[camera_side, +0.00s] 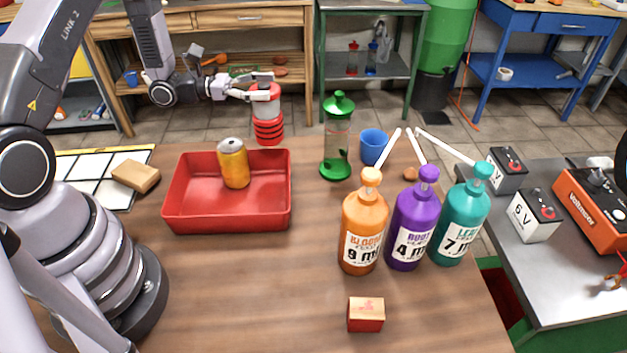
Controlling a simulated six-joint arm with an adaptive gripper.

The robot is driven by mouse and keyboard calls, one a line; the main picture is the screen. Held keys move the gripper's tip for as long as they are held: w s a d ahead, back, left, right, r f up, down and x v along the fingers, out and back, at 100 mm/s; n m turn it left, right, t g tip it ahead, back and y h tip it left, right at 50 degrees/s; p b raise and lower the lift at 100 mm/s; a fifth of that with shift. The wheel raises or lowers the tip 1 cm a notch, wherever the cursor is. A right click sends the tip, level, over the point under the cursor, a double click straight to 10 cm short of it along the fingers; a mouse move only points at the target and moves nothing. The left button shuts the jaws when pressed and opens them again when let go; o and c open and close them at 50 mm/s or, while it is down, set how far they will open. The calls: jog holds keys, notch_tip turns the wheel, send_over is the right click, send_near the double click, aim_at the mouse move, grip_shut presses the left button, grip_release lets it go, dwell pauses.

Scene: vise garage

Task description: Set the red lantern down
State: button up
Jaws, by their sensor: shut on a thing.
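The red lantern (268,127) hangs upright in my gripper (268,86), its ribbed red body below the fingers. My gripper is shut on its upper part. In the picture the lantern is just above and behind the back right corner of the red tray (228,215). Its base appears clear of the wooden table (262,285), though the exact height is hard to tell. A green lantern (337,140) of clear glass stands upright on the table to its right.
A yellow-orange can (234,165) stands in the tray. Orange (363,225), purple (412,222) and teal (462,222) pump bottles stand at the right, with a blue cup (373,146) behind. A small red box (366,314) lies in front. The table's front middle is clear.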

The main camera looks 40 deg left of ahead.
jog(key=shift+w+d+r+n+t+y, duration=0.1)
jog(key=shift+n+t+y, duration=0.35)
jog(key=shift+n+t, duration=0.1)
jog(key=shift+w+d+r+n+t+y, duration=0.1)
jog(key=shift+n+t+y, duration=0.35)
jog(key=shift+t, duration=0.1)
jog(key=shift+n+t+y, duration=0.6)
jog(key=shift+y, duration=0.2)
jog(key=shift+s+a+f+n+t+y, duration=0.1)
jog(key=shift+a+n+t+y, duration=0.15)
jog(key=shift+y, duration=0.3)
jog(key=shift+s+a+f+n+t+y, duration=0.1)
jog(key=shift+n+t+y, duration=0.2)
jog(key=shift+y, duration=0.25)
